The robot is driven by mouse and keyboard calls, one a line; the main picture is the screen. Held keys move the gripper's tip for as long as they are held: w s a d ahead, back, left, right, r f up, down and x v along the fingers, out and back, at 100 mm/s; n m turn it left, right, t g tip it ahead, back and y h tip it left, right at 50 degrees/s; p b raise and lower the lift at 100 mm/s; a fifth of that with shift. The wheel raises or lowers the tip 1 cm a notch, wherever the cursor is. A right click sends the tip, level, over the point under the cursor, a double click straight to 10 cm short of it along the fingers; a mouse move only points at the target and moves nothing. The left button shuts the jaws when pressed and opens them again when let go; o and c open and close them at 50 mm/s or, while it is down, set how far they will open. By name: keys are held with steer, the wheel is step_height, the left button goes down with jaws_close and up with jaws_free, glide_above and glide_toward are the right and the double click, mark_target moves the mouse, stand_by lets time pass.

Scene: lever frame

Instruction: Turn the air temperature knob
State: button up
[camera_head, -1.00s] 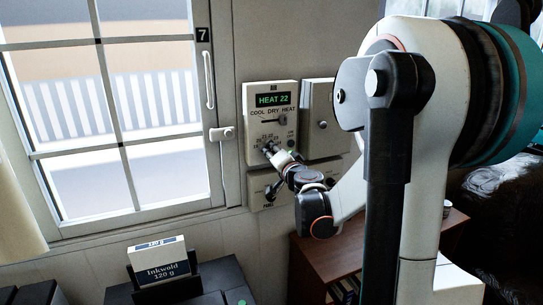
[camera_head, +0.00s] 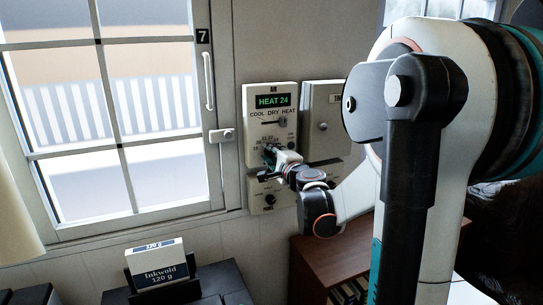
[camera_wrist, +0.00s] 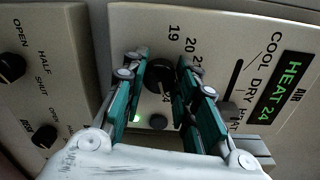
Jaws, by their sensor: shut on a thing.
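The air panel (camera_head: 257,124) is a pale box on the wall, with a green display (camera_head: 273,101) reading HEAT 24 and a COOL DRY HEAT slider. In the wrist view the air temperature knob (camera_wrist: 160,76) is dark and round, with numbers such as 19, 20 and 24 around it. My gripper (camera_wrist: 160,85) has its green-sided fingers on both sides of the knob and is shut on it. In the head view my gripper (camera_head: 271,155) reaches the panel's lower half and hides most of the knob.
A second pale box (camera_head: 322,125) is right of the panel. A lower box (camera_head: 269,199) has dark knobs; in the wrist view its labels read OPEN, HALF, SHUT. The window (camera_head: 110,110) is left. A shelf unit (camera_head: 325,262) and an Inkwold box (camera_head: 160,265) stand below.

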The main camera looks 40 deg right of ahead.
steer(key=shift+m, duration=0.3)
steer(key=o, duration=1.1)
steer(key=shift+s, duration=0.1)
steer(key=v, duration=0.7)
steer(key=shift+s, duration=0.2)
